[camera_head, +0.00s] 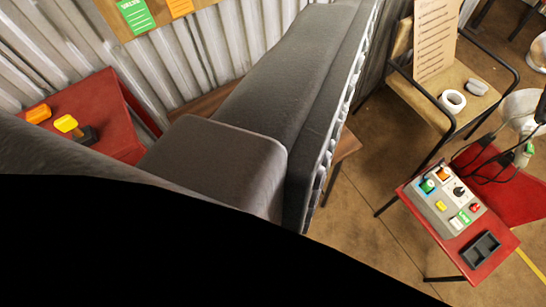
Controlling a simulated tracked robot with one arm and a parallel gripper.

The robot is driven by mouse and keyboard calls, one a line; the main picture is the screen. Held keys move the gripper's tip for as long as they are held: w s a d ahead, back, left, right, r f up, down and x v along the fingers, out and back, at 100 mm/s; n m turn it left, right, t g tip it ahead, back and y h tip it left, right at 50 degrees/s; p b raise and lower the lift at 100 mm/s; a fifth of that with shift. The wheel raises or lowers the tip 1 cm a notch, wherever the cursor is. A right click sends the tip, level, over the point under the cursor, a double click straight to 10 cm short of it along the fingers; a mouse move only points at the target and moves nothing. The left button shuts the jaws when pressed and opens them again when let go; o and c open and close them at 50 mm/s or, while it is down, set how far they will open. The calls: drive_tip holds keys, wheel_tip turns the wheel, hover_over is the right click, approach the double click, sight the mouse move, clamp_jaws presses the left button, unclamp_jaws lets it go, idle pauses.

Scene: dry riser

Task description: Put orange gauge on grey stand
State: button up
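An orange block-like piece (38,114) lies on a red table (99,113) at the left. It may be the orange gauge, but I cannot tell for certain. Another small orange part (442,174) sits on a light grey panel (436,202) on a red table at the right. I cannot tell which thing is the grey stand. A dark grey tray with recesses (481,249) lies beside the panel. I make out no gripper fingers in this view. A black shape fills the lower left and hides what is behind it.
A yellow piece on a dark base (71,127) stands beside the orange piece. A large grey form (280,80) crosses the middle. A wooden chair (440,85) holds a board and a white ring (453,101). Brown floor (345,225) shows between the grey form and the right table.

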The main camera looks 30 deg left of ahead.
drive_tip(key=w+d+f+n+y, duration=0.1)
drive_tip(key=w+d+f+n, duration=0.15)
drive_tip(key=w+f, duration=0.9)
drive_tip(key=w+d+f+n, duration=0.25)
drive_tip(key=w+f, duration=0.65)
drive_tip(key=f, duration=0.5)
drive_tip(key=w+a+f+n+g+y, duration=0.1)
drive_tip(key=a+f+n+g+y, duration=0.3)
drive_tip(key=f, duration=1.1)
drive_tip(key=s+a+f+n+g+y, duration=0.1)
drive_tip(key=s+a+f+y, duration=0.7)
drive_tip(key=a+f, duration=0.45)
drive_tip(key=shift+s+a+b+x, duration=0.1)
drive_tip(key=shift+b+x, duration=1)
drive_tip(key=shift+x, duration=2.1)
drive_tip(key=shift+s+a+b+x, duration=0.1)
drive_tip(key=shift+b+x, duration=0.95)
drive_tip(key=shift+x, duration=2.2)
drive_tip(key=shift+r, duration=0.15)
clamp_jaws()
